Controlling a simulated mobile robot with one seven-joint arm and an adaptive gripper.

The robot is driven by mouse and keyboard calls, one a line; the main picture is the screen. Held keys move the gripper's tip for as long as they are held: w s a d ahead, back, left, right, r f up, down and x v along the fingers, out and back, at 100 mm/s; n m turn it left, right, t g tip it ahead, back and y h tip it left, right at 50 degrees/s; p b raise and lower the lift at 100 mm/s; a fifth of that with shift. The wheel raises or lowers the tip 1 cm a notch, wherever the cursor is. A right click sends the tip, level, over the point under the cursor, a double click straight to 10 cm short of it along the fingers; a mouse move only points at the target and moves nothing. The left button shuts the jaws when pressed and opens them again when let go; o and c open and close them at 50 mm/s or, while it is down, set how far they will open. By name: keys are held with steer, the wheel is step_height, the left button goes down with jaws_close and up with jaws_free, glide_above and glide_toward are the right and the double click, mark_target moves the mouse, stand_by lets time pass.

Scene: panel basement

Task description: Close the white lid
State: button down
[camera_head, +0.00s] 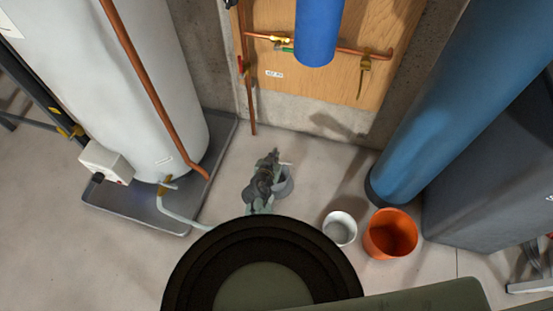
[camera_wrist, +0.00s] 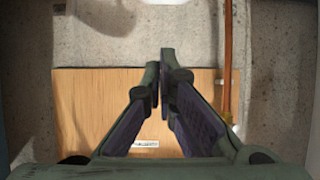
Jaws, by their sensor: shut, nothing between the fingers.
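I cannot make out a white lid for certain in either view. White things in the head view are the small box (camera_head: 105,162) on the tank and an open white bucket (camera_head: 340,228) on the floor. My gripper (camera_head: 273,156) is low in front of the wall panel, beyond the large dark disc of my arm. In the wrist view my gripper (camera_wrist: 159,68) has its two fingers together with nothing between them. A grey bucket (camera_head: 284,184) is partly hidden behind my gripper.
The white tank (camera_head: 165,85) stands on a grey tray (camera_head: 150,214) at left. A wooden panel (camera_head: 325,75) with copper pipes is at the back; it also shows in the wrist view (camera_wrist: 90,110). An orange bucket (camera_head: 391,234) and blue column (camera_head: 430,105) are at right.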

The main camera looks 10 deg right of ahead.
steer(key=x, duration=0.6)
steer(key=shift+w+d+f, duration=0.1)
steer(key=shift+w+f, duration=0.1)
steer(key=shift+w, duration=0.05)
steer(key=shift+s+a+f, duration=0.15)
steer(key=shift+s+f, duration=0.1)
steer(key=shift+s, duration=0.15)
steer(key=shift+s+a+f, duration=0.2)
steer(key=shift+s+f, duration=0.05)
steer(key=shift+s, duration=0.2)
steer(key=shift+s+a+f, duration=0.15)
steer(key=shift+s, duration=0.2)
steer(key=shift+s+a+f, duration=0.15)
steer(key=shift+s+a, duration=0.05)
steer(key=shift+s, duration=0.2)
steer(key=shift+s+d+f, duration=0.1)
steer(key=shift+s+f, duration=0.05)
steer(key=shift+f, duration=0.05)
